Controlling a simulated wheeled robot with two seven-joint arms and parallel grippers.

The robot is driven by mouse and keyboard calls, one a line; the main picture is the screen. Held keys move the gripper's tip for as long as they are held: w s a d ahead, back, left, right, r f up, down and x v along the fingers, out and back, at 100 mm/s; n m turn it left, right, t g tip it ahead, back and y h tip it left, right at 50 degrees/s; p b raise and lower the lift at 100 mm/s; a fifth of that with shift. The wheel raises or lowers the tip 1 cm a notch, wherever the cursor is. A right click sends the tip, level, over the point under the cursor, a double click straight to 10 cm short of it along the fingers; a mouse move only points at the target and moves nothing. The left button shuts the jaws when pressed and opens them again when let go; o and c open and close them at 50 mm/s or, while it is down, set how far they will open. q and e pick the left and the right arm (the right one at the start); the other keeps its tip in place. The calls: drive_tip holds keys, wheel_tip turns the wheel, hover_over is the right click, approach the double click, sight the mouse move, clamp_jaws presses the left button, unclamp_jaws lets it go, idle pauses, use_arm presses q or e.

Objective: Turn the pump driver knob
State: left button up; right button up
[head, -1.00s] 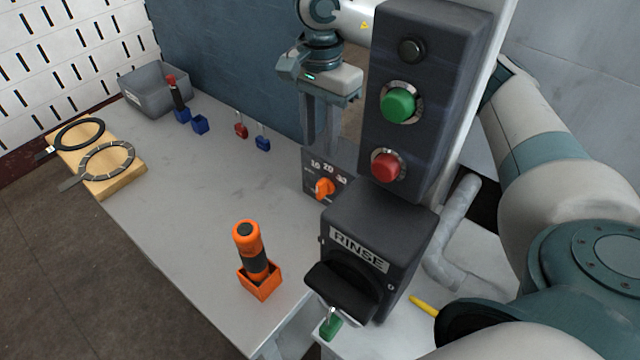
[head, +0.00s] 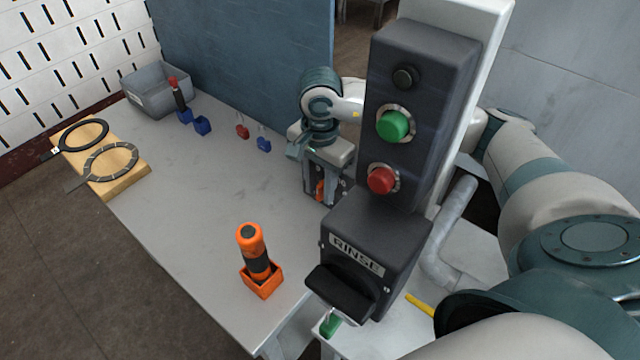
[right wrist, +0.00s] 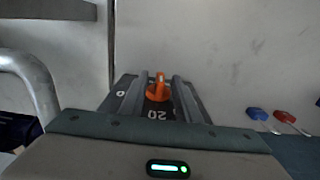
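The pump driver knob (head: 320,190) is orange and sits on a small dark dial box (head: 343,187) behind the RINSE box. In the head view it shows between the fingers of my right gripper (head: 322,186). In the right wrist view the knob (right wrist: 158,88) lies between the two fingers of the right gripper (right wrist: 158,93), with a gap visible on each side. The number 20 shows on the dial face; the rest of the scale is mostly hidden. My right gripper is open and empty. My left gripper is not in view.
A dark control panel (head: 418,120) with green and red buttons stands close in front of my right arm, above the RINSE box (head: 372,240). An orange holder with a tool (head: 255,262) stands on the table (head: 195,215). Blue and red padlocks lie farther back. The table's middle is clear.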

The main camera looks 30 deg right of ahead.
drive_tip(key=shift+f, duration=0.25)
clamp_jaws()
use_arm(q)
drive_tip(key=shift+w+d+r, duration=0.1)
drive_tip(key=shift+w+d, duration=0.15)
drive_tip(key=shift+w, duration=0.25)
